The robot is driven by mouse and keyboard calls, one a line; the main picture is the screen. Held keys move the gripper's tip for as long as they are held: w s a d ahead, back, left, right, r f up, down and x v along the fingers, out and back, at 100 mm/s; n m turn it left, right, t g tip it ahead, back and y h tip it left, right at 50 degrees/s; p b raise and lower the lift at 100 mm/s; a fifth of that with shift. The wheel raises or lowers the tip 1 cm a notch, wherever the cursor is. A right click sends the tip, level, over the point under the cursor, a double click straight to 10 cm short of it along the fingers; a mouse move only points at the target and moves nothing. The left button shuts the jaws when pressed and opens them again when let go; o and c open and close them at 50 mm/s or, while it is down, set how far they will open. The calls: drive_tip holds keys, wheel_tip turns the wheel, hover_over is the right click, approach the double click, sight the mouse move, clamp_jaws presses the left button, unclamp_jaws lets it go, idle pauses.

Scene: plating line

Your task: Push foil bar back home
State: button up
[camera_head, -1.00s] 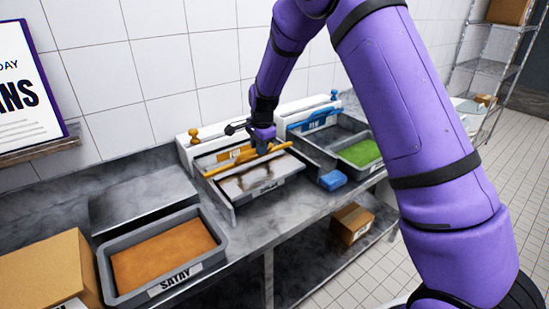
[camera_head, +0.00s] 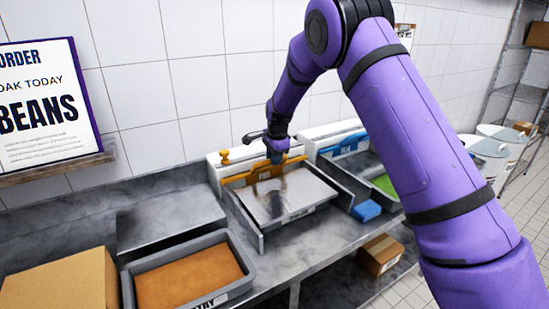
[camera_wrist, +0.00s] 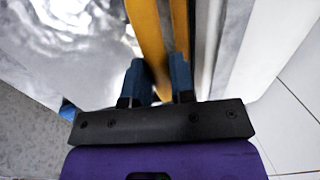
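The foil tray (camera_head: 304,217) stands on the counter with a grey-silver sheet (camera_head: 281,199) in it. The foil bar is a yellow-orange bar at the back of the tray, against a yellow labelled panel (camera_head: 238,181). In the wrist view the bar (camera_wrist: 150,38) runs down between my two blue fingertips, with another yellow strip (camera_wrist: 180,28) close beside it. My gripper (camera_head: 276,157) is at the tray's back edge, pointing down. Its fingers (camera_wrist: 161,78) are slightly apart, with the bar filling the gap between them. The fingertips' lower contact is hidden.
A blue-labelled tray with green contents (camera_head: 384,184) stands to the right, with a blue block (camera_head: 366,211) in front of it. A satay tray (camera_head: 240,291) and cardboard box (camera_head: 60,285) are at the front left. A white tiled wall (camera_head: 190,90) rises behind the counter.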

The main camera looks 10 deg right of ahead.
drive_tip(key=o, duration=0.4)
drive_tip(key=shift+w, duration=0.2)
drive_tip(key=shift+r, duration=0.1)
drive_tip(key=r, duration=0.3)
drive_tip(key=s+r, duration=0.1)
drive_tip(key=r, duration=0.3)
drive_tip(key=s+r, duration=0.1)
drive_tip(key=r, duration=0.2)
drive_tip(key=shift+d+r, duration=0.25)
drive_tip(key=s+d+r+n+t, duration=0.1)
drive_tip(key=s+d+r+n, duration=0.25)
drive_tip(key=s+r, duration=0.6)
drive_tip(key=s+d+r+n+t, duration=0.1)
drive_tip(key=s+d+r+n, duration=0.35)
drive_tip(key=s, duration=0.75)
drive_tip(key=s+d+n, duration=0.1)
drive_tip(key=s+n, duration=0.1)
drive_tip(key=s, duration=0.7)
drive_tip(key=s+d+r+n, duration=0.1)
drive_tip(key=s+n, duration=0.1)
drive_tip(key=s, duration=0.6)
drive_tip(key=s+d+n+t, duration=0.1)
drive_tip(key=s+d+n, duration=0.1)
drive_tip(key=s, duration=0.7)
drive_tip(key=shift+s+r+h, duration=0.3)
